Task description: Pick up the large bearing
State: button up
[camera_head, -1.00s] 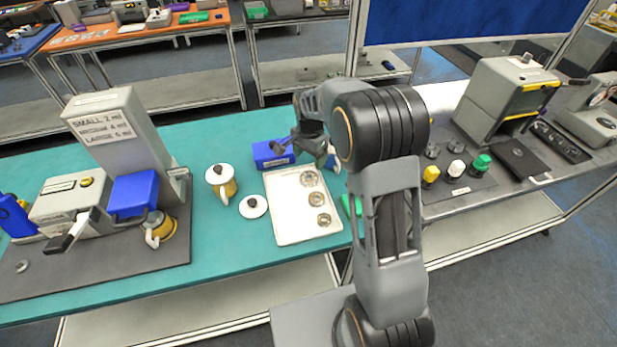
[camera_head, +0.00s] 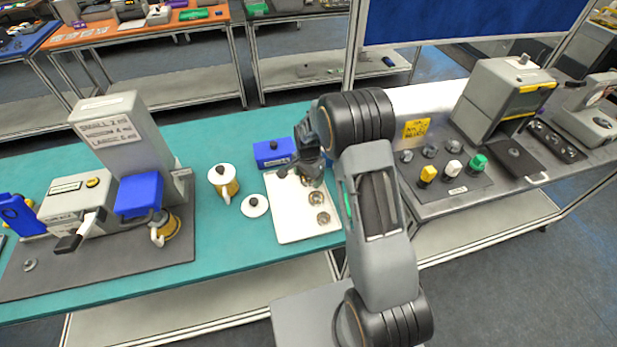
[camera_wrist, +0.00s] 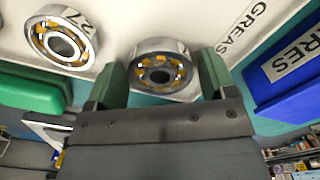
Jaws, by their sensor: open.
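The large bearing (camera_wrist: 161,66), a silver ring with an orange-brown cage, lies on the white tray (camera_head: 287,236). In the wrist view it sits between the two green fingertips of my open gripper (camera_wrist: 163,80), one on each side. I cannot tell whether they touch it. In the head view my gripper (camera_head: 309,178) is over the far end of the tray and hides this bearing. A middle bearing (camera_head: 316,198) and a near bearing (camera_head: 322,218) lie in a row on the tray. One other bearing (camera_wrist: 62,38) shows at the left in the wrist view.
A blue box (camera_head: 273,153) stands just behind the tray; it also shows at the right in the wrist view (camera_wrist: 290,75). A white-lidded yellow pot (camera_head: 223,182) and a loose lid (camera_head: 255,206) are to the left. The teal table is clear in front of them.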

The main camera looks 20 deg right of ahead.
jog(key=c, duration=0.8)
jog(key=shift+r, duration=0.1)
